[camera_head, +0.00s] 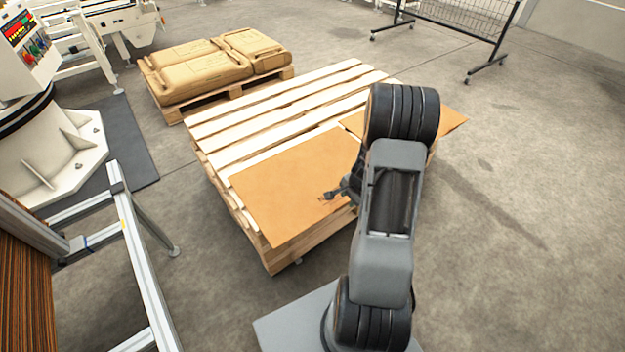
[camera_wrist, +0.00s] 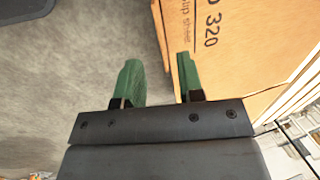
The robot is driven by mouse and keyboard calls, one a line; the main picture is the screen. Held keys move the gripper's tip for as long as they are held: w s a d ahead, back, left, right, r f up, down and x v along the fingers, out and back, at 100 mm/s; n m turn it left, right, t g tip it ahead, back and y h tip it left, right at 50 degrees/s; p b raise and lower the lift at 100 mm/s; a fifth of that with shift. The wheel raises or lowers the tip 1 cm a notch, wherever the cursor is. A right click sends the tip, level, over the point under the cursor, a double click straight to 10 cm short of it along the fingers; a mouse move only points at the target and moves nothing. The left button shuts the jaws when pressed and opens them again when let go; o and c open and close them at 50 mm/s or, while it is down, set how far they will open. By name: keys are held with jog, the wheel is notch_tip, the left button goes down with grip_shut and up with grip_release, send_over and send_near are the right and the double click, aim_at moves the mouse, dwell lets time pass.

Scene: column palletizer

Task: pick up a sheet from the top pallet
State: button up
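A tan-orange sheet (camera_head: 285,185) lies flat on the near end of the top wooden pallet (camera_head: 262,118). In the wrist view this sheet (camera_wrist: 245,40) shows printed lettering and the number 320. A second tan sheet (camera_head: 452,119) lies at the pallet's right side, partly hidden behind my arm. My gripper (camera_head: 328,196) is low at the right part of the near sheet. In the wrist view its green fingers (camera_wrist: 160,65) are apart with nothing held between them. The right finger overlaps the sheet's edge, and the left finger is over the floor. I cannot tell whether they touch.
A smaller pallet with tan sacks (camera_head: 215,65) stands behind at the left. A metal frame (camera_head: 125,260) and a white machine base (camera_head: 55,150) are at the left. A mesh barrier (camera_head: 460,20) stands at the back right. The floor (camera_head: 530,220) at the right is clear.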

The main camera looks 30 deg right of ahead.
aim_at(346, 203)
jog(key=shift+b+x, duration=1.45)
jog(key=shift+x, duration=1.9)
jog(key=shift+a, duration=0.15)
jog(key=shift+c, duration=0.2)
grip_shut()
